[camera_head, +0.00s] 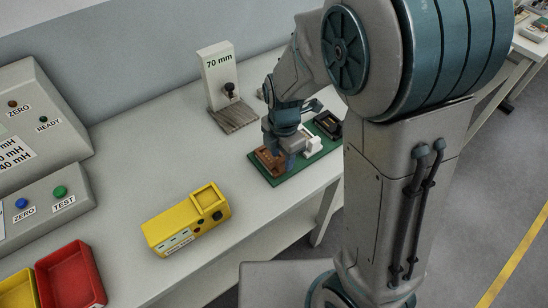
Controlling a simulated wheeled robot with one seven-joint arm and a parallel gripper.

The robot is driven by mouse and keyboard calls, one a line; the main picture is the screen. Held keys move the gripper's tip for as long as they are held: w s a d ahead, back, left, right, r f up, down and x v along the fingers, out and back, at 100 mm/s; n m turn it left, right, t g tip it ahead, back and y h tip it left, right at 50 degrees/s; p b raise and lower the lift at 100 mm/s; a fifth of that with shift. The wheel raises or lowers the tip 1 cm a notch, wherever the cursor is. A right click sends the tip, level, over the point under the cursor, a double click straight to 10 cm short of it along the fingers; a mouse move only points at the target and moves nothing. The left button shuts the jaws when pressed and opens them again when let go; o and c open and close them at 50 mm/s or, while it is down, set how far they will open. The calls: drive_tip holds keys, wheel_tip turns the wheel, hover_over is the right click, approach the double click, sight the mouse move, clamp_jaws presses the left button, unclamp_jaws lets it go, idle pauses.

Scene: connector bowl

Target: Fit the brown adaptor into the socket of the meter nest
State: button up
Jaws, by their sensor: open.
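A brown block, which looks like the brown adaptor (267,161), is at the left end of a green board (277,180) on the table. My gripper (285,161) is open and pointing down right beside or over it; I cannot tell whether the fingers touch it. The arm hides part of the board. A yellow unit (180,225) with a raised square recess at its right end stands at the front of the table. A black part (328,122) sits at the board's far right end. I cannot tell for sure which of these is the meter nest.
A white stand marked 70 mm (217,75) with a black knob is behind the board. Grey consoles (40,115) with buttons stand at the left, and a red bin (70,277) and a yellow bin at the front left. The table between consoles and board is mostly clear.

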drive_tip(key=shift+f, duration=0.75)
drive_tip(key=shift+c, duration=0.3)
clamp_jaws()
drive_tip(key=shift+r, duration=0.1)
